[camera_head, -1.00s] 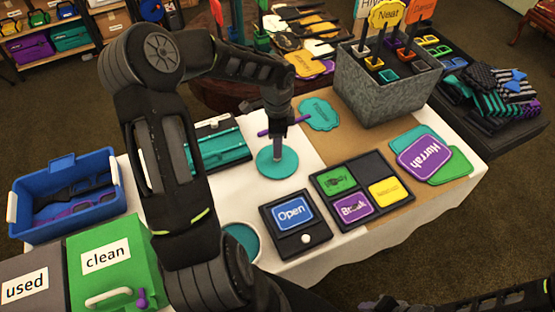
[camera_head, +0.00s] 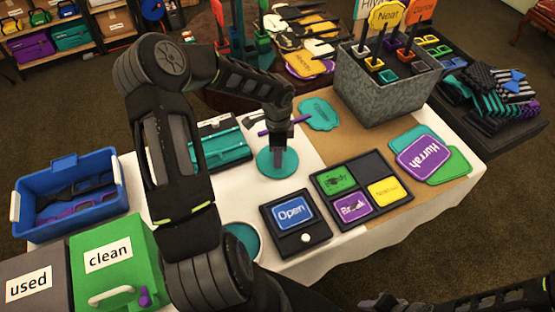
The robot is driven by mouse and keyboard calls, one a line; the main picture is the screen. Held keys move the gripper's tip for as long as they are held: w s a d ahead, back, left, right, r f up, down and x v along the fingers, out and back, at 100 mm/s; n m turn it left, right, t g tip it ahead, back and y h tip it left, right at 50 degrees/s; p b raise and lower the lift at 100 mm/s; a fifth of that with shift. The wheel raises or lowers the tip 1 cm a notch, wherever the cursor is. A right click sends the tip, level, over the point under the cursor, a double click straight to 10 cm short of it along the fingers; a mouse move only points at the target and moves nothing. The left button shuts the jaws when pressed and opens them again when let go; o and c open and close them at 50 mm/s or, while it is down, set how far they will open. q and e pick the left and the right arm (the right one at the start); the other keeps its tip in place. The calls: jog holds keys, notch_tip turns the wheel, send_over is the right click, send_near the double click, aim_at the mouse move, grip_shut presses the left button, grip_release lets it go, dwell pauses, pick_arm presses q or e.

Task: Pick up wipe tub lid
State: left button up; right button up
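A flat round teal disc, which looks like the wipe tub lid (camera_head: 264,166), lies on the white cloth near the middle of the table. A round tub with a teal inside and pale rim (camera_head: 250,234) is in front of it, partly hidden by my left arm. My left gripper (camera_head: 278,160) points straight down over the disc and overlaps its middle. I cannot tell whether it touches the disc or whether its fingers are apart. My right gripper (camera_head: 378,303) is low at the bottom edge, partly cut off, away from the disc.
A black tray with an Open card (camera_head: 293,212) and a divided card tray (camera_head: 331,188) lie to the right. A teal case (camera_head: 223,147) lies left of the disc. A blue bin (camera_head: 60,180) and a green clean box (camera_head: 112,262) stand left. A grey sign box (camera_head: 385,95) stands behind.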

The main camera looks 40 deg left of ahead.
pick_arm(q)
jog(key=shift+c, duration=0.2)
grip_shut()
dwell(0.5)
